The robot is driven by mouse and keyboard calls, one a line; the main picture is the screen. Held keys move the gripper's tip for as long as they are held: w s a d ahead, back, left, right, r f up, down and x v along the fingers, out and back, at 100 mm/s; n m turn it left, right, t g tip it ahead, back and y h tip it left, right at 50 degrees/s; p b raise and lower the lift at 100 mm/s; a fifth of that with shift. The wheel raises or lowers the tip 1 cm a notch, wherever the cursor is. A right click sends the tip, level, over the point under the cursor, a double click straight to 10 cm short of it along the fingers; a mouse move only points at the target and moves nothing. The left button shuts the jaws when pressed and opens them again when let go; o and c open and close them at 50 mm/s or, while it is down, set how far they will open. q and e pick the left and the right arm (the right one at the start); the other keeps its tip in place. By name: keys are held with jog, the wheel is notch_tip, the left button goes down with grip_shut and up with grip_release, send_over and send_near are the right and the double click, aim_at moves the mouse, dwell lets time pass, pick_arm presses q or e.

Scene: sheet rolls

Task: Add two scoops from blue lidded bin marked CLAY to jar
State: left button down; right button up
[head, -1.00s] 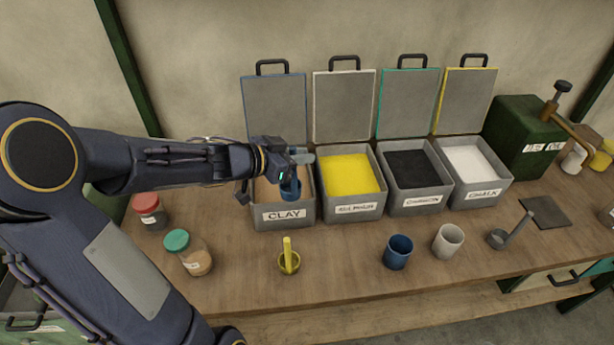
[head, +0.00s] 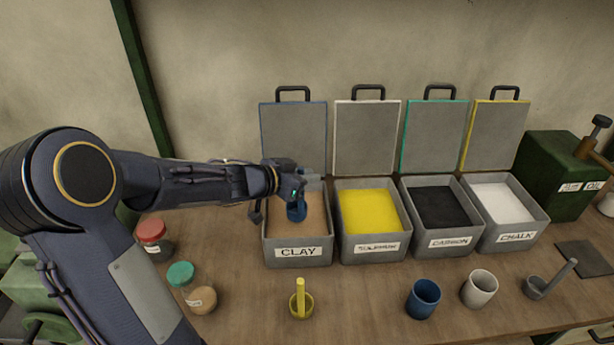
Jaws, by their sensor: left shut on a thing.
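The bin marked CLAY (head: 298,258) is grey, with tan powder inside. Its blue-edged lid (head: 293,141) stands open behind it. My left gripper (head: 302,187) is over this bin, shut on a blue scoop (head: 297,212). A jar with a green lid (head: 181,274) and tan contents and a jar with a red lid (head: 151,230) stand at the left. My right gripper is not in view.
Open bins of yellow (head: 375,248), black (head: 450,243) and white (head: 515,237) powder stand to the right. A yellow scoop (head: 301,305), blue cup (head: 422,299), pale cup (head: 479,289) and grey scoop (head: 538,289) stand in front. A green OIL container (head: 560,170) is at far right.

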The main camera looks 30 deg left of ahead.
aim_at(299, 203)
pick_arm(q)
notch_tip(299, 203, down, 8)
jog(key=b, duration=0.5)
dwell(0.9)
notch_tip(299, 203, up, 13)
jog(key=p, duration=1.4)
jog(key=shift+p, duration=0.35)
